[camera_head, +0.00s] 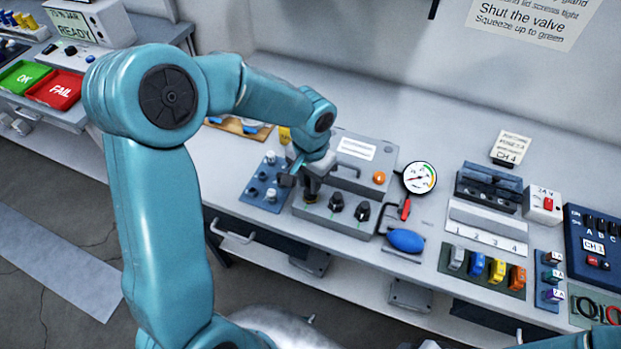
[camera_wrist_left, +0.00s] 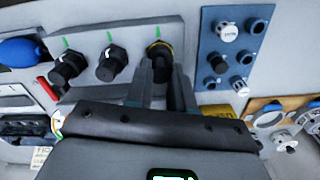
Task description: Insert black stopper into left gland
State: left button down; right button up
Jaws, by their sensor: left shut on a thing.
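The grey housing (camera_head: 325,215) has a row of three glands on its front ledge. Two of them, the middle (camera_head: 335,203) and right (camera_head: 362,211), carry black fittings. My left gripper (camera_head: 309,180) reaches down over the left gland (camera_head: 311,198). My right gripper is out of view.
A blue block (camera_head: 258,190) with white and black stoppers stands just left of the housing. A pressure gauge (camera_head: 419,177) and blue bulb (camera_head: 405,240) stand to its right. A rack of coloured clips (camera_head: 483,268) is farther right on the bench.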

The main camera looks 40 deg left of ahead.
pick_arm(q)
jog(key=shift+f+b, duration=0.4)
jog(key=shift+f, duration=0.1)
dwell(0.4)
jog(key=c, duration=0.9)
grip_release()
jog(key=shift+r, duration=0.1)
jog(key=shift+r+p, duration=2.55)
jog(key=shift+r, duration=0.95)
jog(key=shift+s, duration=0.1)
